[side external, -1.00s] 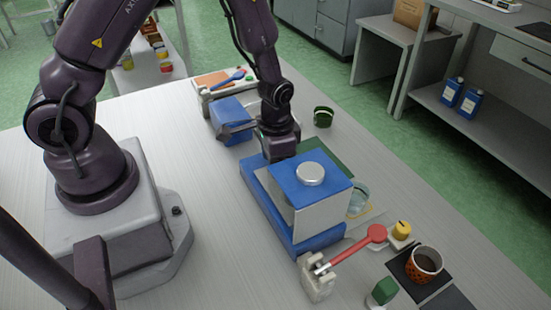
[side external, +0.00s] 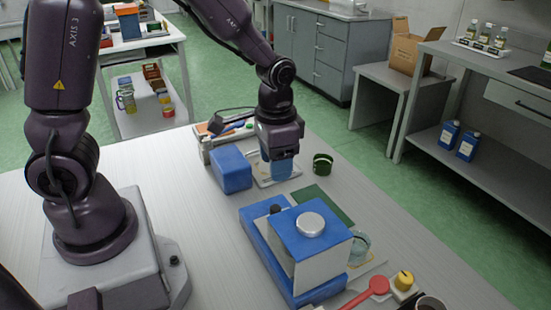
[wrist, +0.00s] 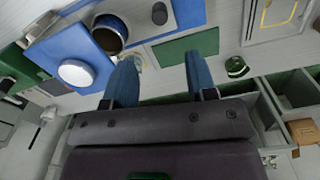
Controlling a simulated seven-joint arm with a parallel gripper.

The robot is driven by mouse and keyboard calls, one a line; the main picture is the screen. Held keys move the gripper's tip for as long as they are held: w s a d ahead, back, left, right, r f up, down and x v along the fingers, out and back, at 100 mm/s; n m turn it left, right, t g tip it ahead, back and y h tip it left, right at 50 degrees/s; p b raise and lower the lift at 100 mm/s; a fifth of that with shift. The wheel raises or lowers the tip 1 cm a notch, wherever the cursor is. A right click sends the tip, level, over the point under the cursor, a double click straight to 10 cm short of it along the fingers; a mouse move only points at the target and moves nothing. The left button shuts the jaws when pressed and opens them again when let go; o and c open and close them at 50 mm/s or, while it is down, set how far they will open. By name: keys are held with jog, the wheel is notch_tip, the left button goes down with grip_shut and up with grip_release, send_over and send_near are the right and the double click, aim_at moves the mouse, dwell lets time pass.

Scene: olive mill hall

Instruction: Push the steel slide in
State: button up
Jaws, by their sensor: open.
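The steel slide (side external: 262,211) shows as a short grey plate with a black knob (side external: 275,209) at the back end of a blue-based machine (side external: 309,236). The machine has a blue-topped body with a silver cap (side external: 311,224), which hides the slide's inner part. In the wrist view the black knob (wrist: 159,13) is at the top edge, and the silver cap (wrist: 76,72) is at left. My gripper (side external: 278,170) is apart from the slide, behind it in the side view. Its two blue fingers (wrist: 161,84) are spread and empty.
A blue block (side external: 230,169) stands left of my gripper, and a green cup (side external: 322,164) stands to its right. A green mat (side external: 323,203) and a glass cup (side external: 358,247) lie beside the machine. A red spoon (side external: 376,287) is in front. Bare table lies left of the machine.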

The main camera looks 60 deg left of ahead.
jog(key=shift+r, duration=0.1)
jog(key=shift+a, duration=0.1)
jog(key=c, duration=0.3)
jog(key=a+f+n, duration=0.1)
jog(key=a, duration=0.1)
jog(key=s+a+f+n, duration=0.1)
jog(key=a, duration=0.2)
jog(key=a+f+n+g, duration=0.1)
jog(key=a, duration=0.1)
jog(key=shift+s+a+n, duration=0.15)
jog(key=shift+a+n, duration=0.25)
grip_shut()
jog(key=s+a+f+n+h, duration=0.4)
jog(key=a+n+h, duration=0.35)
jog(key=n, duration=0.65)
jog(key=w+d+f+n, duration=0.1)
jog(key=d, duration=0.1)
jog(key=w+d+f+n+t+h, duration=0.1)
jog(key=d+f, duration=0.1)
jog(key=d, duration=0.1)
jog(key=w+d+f+n+t, duration=0.1)
jog(key=w+d, duration=0.1)
jog(key=d, duration=0.1)
jog(key=shift+f+n+h, duration=0.25)
jog(key=shift+n+h, duration=0.1)
jog(key=shift+n, duration=0.05)
jog(key=shift+w+d, duration=0.2)
jog(key=shift+d, duration=0.75)
jog(key=shift+w+d, duration=0.15)
jog(key=shift+d, duration=0.8)
